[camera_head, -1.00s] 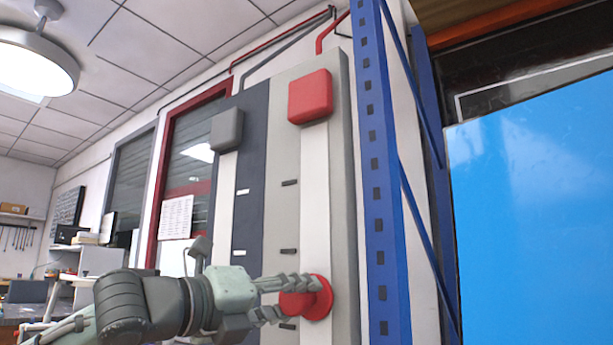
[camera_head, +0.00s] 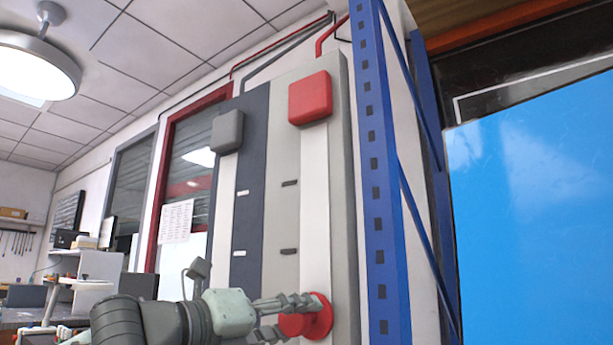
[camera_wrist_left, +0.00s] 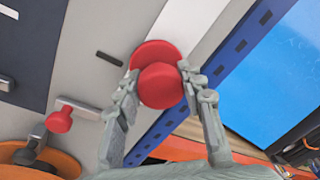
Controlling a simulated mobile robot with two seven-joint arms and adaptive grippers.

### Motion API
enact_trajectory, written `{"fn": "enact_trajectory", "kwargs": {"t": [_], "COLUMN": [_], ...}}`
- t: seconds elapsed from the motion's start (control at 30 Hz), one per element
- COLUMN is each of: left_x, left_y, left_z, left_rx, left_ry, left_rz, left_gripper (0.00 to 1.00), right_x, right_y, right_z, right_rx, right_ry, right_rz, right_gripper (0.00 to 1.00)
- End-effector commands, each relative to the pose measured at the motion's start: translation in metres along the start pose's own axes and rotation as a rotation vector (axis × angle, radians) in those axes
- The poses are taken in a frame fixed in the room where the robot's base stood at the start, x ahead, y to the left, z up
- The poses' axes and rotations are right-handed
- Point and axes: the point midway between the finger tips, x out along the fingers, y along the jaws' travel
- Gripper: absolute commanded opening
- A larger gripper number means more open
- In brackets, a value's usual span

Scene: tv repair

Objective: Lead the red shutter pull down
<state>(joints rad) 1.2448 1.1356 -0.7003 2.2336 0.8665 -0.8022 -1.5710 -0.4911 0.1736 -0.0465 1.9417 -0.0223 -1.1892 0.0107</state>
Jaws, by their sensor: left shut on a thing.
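The red shutter pull (camera_head: 319,316) is a round red knob on a flange, low on the white track of the light grey wall panel (camera_head: 286,215). It also shows in the left wrist view (camera_wrist_left: 160,86). My left gripper (camera_head: 291,318) is shut on the knob, with one finger on each side of it in the left wrist view (camera_wrist_left: 157,90). A red square box (camera_head: 310,97) sits at the top of the same track. My right gripper is not in view.
A blue perforated upright (camera_head: 378,190) stands close to the right of the panel, with a large blue screen (camera_head: 535,200) beyond. A dark grey panel with a grey box (camera_head: 227,131) is on the left. The left wrist view shows a smaller red knob (camera_wrist_left: 59,121) below left.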

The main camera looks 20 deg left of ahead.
Motion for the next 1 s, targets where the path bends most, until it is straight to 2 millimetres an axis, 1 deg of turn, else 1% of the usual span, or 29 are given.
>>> {"fn": "enact_trajectory", "kwargs": {"t": [0.03,0.2,0.6,1.0], "left_x": [0.000,0.000,0.000,0.000], "left_y": [0.004,0.009,0.010,0.018], "left_z": [-0.004,-0.010,-0.011,-0.020], "left_rx": [-0.001,-0.001,-0.001,0.000], "left_ry": [0.003,0.003,0.003,0.004], "left_rz": [0.002,0.002,0.001,0.001], "left_gripper": [0.11,0.11,0.11,0.11], "right_x": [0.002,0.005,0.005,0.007], "right_y": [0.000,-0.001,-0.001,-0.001], "right_z": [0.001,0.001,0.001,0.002], "right_rx": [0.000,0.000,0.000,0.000], "right_ry": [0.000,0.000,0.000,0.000], "right_rz": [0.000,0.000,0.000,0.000], "right_gripper": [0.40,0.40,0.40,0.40]}}
